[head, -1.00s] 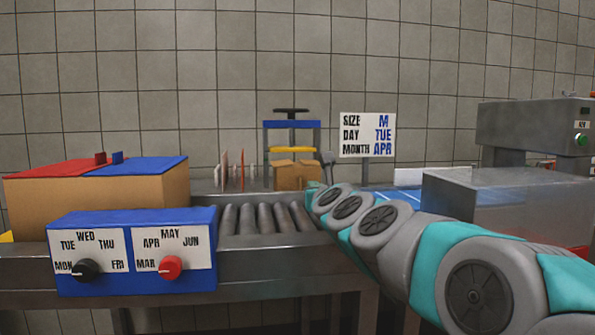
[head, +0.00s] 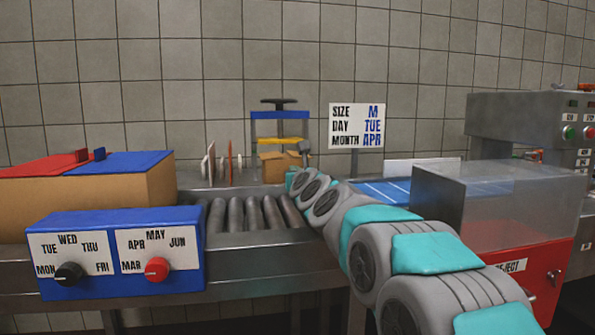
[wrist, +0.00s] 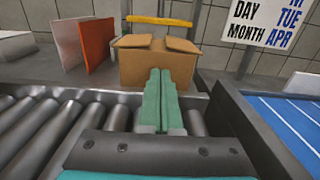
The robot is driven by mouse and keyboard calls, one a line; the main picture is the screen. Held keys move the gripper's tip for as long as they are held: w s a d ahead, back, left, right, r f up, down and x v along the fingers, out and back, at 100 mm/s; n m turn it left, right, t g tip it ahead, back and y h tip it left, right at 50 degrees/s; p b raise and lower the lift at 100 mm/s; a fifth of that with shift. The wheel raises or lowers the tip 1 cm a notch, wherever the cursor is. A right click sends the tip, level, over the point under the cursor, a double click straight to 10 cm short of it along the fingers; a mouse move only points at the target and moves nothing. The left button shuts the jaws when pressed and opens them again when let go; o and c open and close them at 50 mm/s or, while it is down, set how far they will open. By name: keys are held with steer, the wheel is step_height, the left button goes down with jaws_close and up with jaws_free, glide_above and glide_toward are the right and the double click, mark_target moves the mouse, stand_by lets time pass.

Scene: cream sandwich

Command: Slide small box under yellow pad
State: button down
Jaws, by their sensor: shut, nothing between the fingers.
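The small cardboard box (head: 278,166) stands at the back end of the roller conveyor, its top flaps partly raised. It also shows in the wrist view (wrist: 150,68). The yellow pad (head: 279,141) is a thin bar across the blue-topped press frame (head: 280,115), above and behind the box. It also shows in the wrist view (wrist: 160,21). My gripper (wrist: 160,72) is shut and empty, with its green fingertips at the near face of the box. Whether they touch it I cannot tell. In the head view my arm hides part of the box's right side.
Metal rollers (head: 245,213) lead up to the box. Red and white upright plates (wrist: 97,44) stand left of it. A sign (head: 357,125) and a blue belt (head: 385,190) are to the right. A blue dial box (head: 115,250) and a large carton (head: 90,190) are at left.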

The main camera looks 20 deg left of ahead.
mark_target(289, 164)
steer(key=p+x, duration=0.1)
steer(key=x, duration=0.2)
steer(key=shift+a, duration=0.1)
steer(key=shift+w+a+r+p, duration=0.15)
steer(key=shift+w+a+p, duration=0.15)
steer(key=shift+w+p, duration=0.3)
steer(key=shift+w+a, duration=0.25)
steer(key=shift+w, duration=0.05)
